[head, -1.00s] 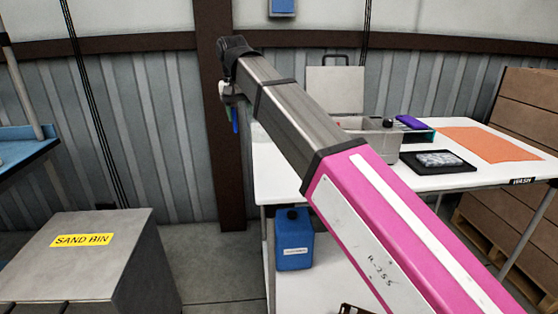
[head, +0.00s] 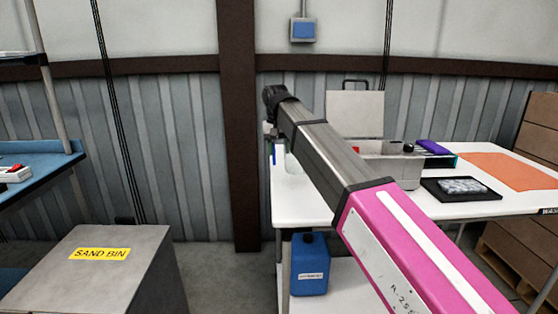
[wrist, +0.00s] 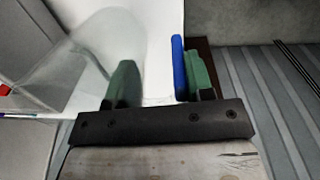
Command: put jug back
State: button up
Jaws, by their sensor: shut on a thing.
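A clear, see-through jug (wrist: 85,60) fills the upper left of the wrist view, tilted in the picture, with its outline faint. My gripper (wrist: 155,75) has green finger pads and is shut on the jug. A blue strip (wrist: 179,68) lies against the inner side of the right pad; I cannot tell whether it is the jug's handle. In the head view the jug (head: 291,163) shows as a pale shape under my gripper (head: 271,133), near the white table's (head: 305,205) left back corner. My arm hides part of it.
The table holds a grey open case (head: 392,165), a black tray (head: 460,188) and an orange mat (head: 497,170). A blue canister (head: 309,265) stands on the shelf below. A sand bin (head: 95,280) is at front left, a blue bench (head: 35,172) behind it. Stacked cartons (head: 540,135) stand right.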

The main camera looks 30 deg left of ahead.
jog(key=shift+f, duration=2)
jog(key=o, duration=1.3)
jog(key=shift+f, duration=0.15)
